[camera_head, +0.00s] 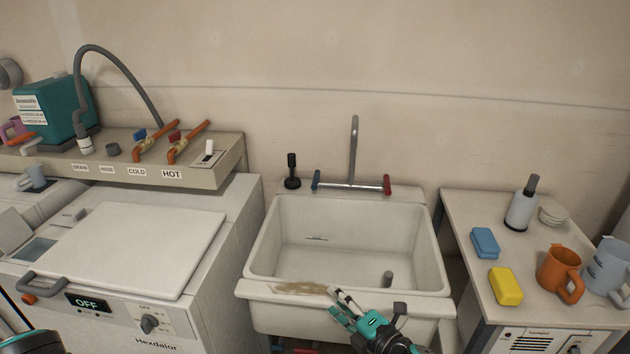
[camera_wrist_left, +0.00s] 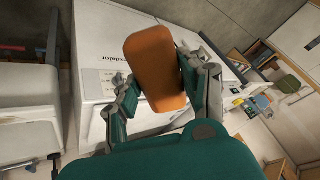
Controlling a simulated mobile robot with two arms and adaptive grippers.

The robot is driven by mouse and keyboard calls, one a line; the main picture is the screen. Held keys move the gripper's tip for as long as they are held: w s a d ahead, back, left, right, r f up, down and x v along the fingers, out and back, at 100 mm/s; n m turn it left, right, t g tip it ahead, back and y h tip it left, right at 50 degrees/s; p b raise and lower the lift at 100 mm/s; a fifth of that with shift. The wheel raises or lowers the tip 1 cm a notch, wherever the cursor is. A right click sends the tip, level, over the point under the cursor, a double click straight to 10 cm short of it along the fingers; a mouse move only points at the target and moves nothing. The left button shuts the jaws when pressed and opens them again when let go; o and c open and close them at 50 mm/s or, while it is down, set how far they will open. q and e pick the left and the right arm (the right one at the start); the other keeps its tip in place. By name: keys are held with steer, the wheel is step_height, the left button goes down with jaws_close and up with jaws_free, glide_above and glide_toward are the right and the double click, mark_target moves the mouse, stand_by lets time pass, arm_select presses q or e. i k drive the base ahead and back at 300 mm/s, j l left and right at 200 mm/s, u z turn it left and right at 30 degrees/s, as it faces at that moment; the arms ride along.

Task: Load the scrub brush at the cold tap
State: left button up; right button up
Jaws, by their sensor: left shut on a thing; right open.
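The orange scrub brush (camera_wrist_left: 156,68) shows in the left wrist view as a rounded block between the fingers of my left gripper (camera_wrist_left: 158,85), which is shut on it. Its bristles are not visible. In the head view only part of my left arm shows at the bottom left corner; the brush is out of view. My right gripper (camera_head: 344,304) is open and empty at the sink's front rim. The white sink (camera_head: 262,262) has a grey faucet (camera_head: 353,150) with a blue handle (camera_head: 316,181) on the left and a red handle (camera_head: 387,184) on the right.
A brown smear (camera_head: 300,288) marks the sink's front ledge. The washer (camera_head: 130,245) stands left, below a shelf with valves labelled COLD and HOT. The right-hand table holds a blue sponge (camera_head: 485,242), yellow sponge (camera_head: 506,286), orange mug (camera_head: 557,270) and bottle (camera_head: 521,208).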

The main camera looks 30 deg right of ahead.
mark_target(316, 179)
steer(key=i+l, duration=1.15)
steer(key=i, duration=0.05)
